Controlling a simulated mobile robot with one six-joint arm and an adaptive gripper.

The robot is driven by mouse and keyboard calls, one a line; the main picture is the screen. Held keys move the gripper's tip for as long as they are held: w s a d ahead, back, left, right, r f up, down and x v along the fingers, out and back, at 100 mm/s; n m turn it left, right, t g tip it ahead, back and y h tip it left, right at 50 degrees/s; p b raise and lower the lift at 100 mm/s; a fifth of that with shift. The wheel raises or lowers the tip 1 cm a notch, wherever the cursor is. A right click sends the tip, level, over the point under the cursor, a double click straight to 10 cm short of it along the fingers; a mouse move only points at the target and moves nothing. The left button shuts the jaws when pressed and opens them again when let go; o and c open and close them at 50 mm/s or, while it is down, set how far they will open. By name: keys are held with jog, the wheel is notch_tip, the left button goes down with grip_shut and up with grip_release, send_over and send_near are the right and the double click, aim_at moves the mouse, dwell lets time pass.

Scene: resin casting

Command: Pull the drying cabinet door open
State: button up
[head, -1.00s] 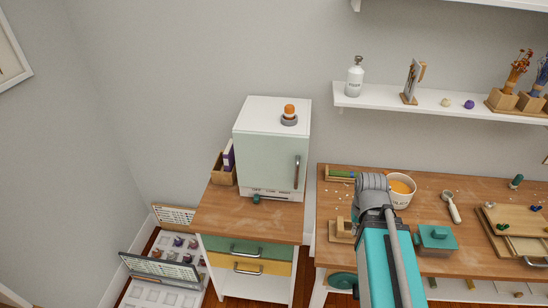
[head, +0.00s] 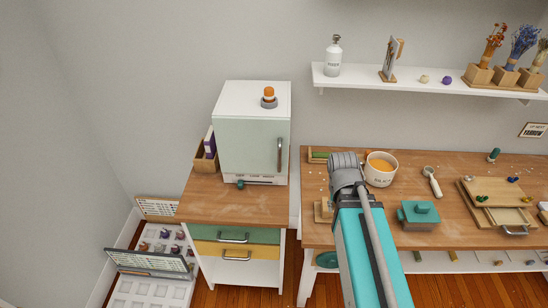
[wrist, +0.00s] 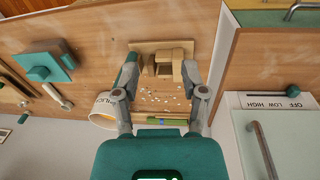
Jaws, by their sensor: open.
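The drying cabinet (head: 252,105) is a white box with a pale green door (head: 245,143), standing on the small wooden-topped stand. The door is shut, with a vertical metal handle (head: 280,154) on its right side. In the wrist view the door (wrist: 262,150) and its handle (wrist: 263,145) show at the lower right, beside the OFF LOW HIGH control strip (wrist: 275,101). My gripper (wrist: 160,70) is open, its fingers spread over the workbench with nothing held between them. It is apart from the handle. In the head view my arm hides the gripper's fingers.
The workbench (head: 437,250) right of the stand holds a wooden block piece (wrist: 165,62), an orange-filled cup (head: 381,168) and a teal box (head: 418,214). A narrow gap separates bench and stand (head: 235,207). An orange-topped item (head: 269,97) sits on the cabinet. A shelf (head: 420,87) hangs above.

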jog(key=w+a+f+m+t+h+b, duration=0.35)
jog(key=w+a+t+h+b, duration=0.3)
jog(key=w+a+b, duration=0.3)
jog(key=w+a+r+m+t+h+b, duration=0.1)
jog(key=a+r+t+b, duration=0.3)
jog(key=a, duration=1.3)
jog(key=m+t+h+b, duration=0.1)
jog(key=t+b, duration=0.2)
jog(key=t, duration=0.1)
jog(key=shift+a+b, duration=0.25)
jog(key=shift+b, duration=0.1)
jog(key=shift+w+m, duration=0.15)
jog(key=shift+m, duration=0.1)
send_over(279, 169)
jog(key=shift+w, duration=0.4)
jog(key=shift+c, duration=0.2)
